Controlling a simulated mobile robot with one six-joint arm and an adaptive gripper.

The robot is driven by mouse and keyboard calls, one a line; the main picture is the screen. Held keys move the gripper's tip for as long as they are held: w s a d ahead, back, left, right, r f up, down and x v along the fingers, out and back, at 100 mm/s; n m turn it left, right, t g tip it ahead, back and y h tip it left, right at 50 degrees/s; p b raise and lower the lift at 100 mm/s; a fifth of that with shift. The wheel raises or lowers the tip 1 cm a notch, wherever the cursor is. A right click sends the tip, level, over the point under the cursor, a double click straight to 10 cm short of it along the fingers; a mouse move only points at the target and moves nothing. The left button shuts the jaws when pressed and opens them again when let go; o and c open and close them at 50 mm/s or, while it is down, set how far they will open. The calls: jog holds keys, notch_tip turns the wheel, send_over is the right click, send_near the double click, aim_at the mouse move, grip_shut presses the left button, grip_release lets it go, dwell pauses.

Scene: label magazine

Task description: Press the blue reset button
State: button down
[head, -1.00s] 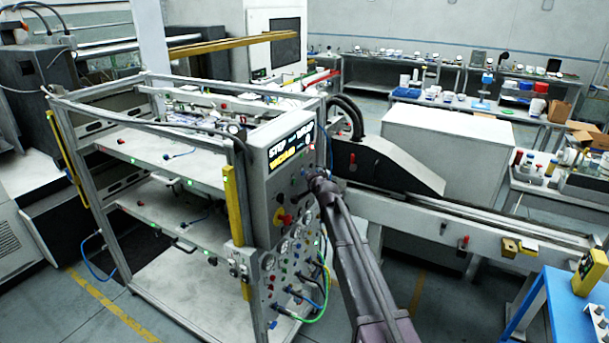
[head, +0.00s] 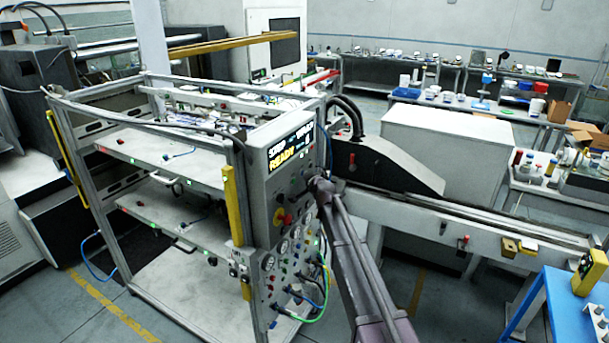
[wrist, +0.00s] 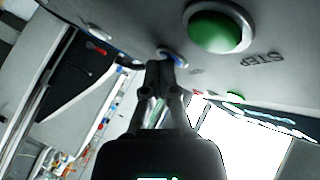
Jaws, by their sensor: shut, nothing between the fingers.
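The blue reset button (wrist: 174,56) shows in the wrist view on the grey panel, partly hidden behind my fingertips. My gripper (wrist: 160,70) is shut and empty, its tips right at the button. They look to be against it, but I cannot tell how far it is pushed in. In the head view my gripper (head: 316,184) is at the control panel's upper face and hides the button. The panel's display (head: 290,149) shows the yellow word READY.
A large green button (wrist: 215,30), marked STEP, sits right of the blue one in the wrist view. A red knob (head: 280,216) on yellow, gauges and looping hoses (head: 318,305) are lower on the panel. A conveyor (head: 430,215) runs to the right.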

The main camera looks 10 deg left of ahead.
jog(key=shift+d, duration=0.1)
jog(key=shift+s+d, duration=0.25)
jog(key=shift+d, duration=0.35)
jog(key=shift+d, duration=0.1)
jog(key=shift+s+d, duration=0.3)
jog(key=shift+d, duration=0.45)
jog(key=shift+s+d, duration=0.25)
jog(key=shift+d, duration=0.55)
jog(key=shift+s+d, duration=0.3)
jog(key=shift+d, duration=0.45)
jog(key=s+d+f+n+g+h+b, duration=0.2)
jog(key=s+d+f, duration=0.5)
jog(key=s, duration=0.6)
jog(key=s+d+f+n+g+h+b, duration=0.2)
jog(key=s+d+f+g+b, duration=0.1)
jog(key=s+d+f+g, duration=0.4)
jog(key=s+d+f+n+g+h+b, duration=0.2)
jog(key=s+d+f, duration=0.7)
jog(key=s, duration=1.1)
jog(key=d+g+b, duration=0.1)
jog(key=d+g, duration=0.1)
jog(key=d, duration=0.1)
jog(key=shift+s+g+h+b, duration=0.25)
jog(key=shift+g+h+b, duration=0.1)
jog(key=shift+g+h, duration=0.05)
